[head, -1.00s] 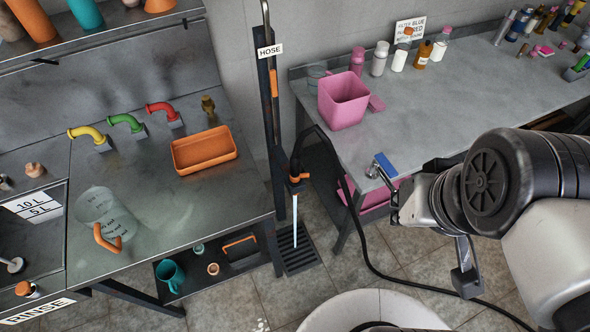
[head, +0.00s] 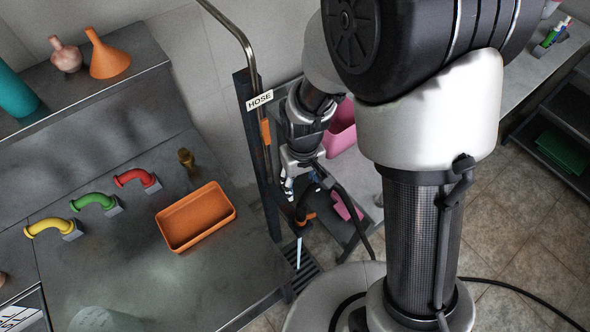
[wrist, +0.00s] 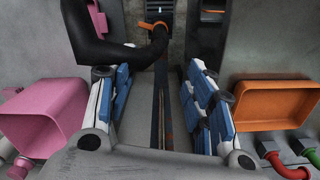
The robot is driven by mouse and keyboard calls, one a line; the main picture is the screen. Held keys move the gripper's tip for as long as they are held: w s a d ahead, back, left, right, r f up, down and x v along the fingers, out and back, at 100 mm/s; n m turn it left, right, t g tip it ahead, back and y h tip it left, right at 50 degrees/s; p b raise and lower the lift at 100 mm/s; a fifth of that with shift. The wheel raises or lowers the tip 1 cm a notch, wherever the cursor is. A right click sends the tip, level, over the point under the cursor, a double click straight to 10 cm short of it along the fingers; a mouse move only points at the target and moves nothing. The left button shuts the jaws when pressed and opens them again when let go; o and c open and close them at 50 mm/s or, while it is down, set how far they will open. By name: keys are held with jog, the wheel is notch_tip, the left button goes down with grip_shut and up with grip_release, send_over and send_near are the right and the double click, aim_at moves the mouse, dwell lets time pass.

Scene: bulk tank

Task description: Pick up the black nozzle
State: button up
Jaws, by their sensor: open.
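The black nozzle (head: 301,213) has an orange part and is on the end of a black hose beside the upright hose stand. A pale stream falls from it towards the floor grate. In the wrist view the nozzle (wrist: 158,42) shows at the top, with an orange ring, beyond the fingertips. My gripper (head: 289,187) is just above and close to the nozzle in the head view. In the wrist view my gripper (wrist: 160,85) is open, its blue-padded fingers wide apart with nothing between them. I cannot tell the exact gap to the nozzle.
The hose stand (head: 257,125) with its HOSE sign stands beside my gripper. An orange tray (head: 196,216) sits on the left bench, near yellow, green and red taps. A pink bin (head: 342,128) is on the right bench, partly hidden by my arm. The black hose (head: 358,222) loops close by.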

aim_at(301, 211)
notch_tip(301, 211, down, 17)
jog(key=b, duration=0.5)
jog(key=shift+s+d+f+b, duration=0.15)
jog(key=shift+f+b, duration=0.05)
jog(key=shift+b, duration=0.1)
jog(key=shift+r, duration=0.1)
grip_shut()
dwell(0.4)
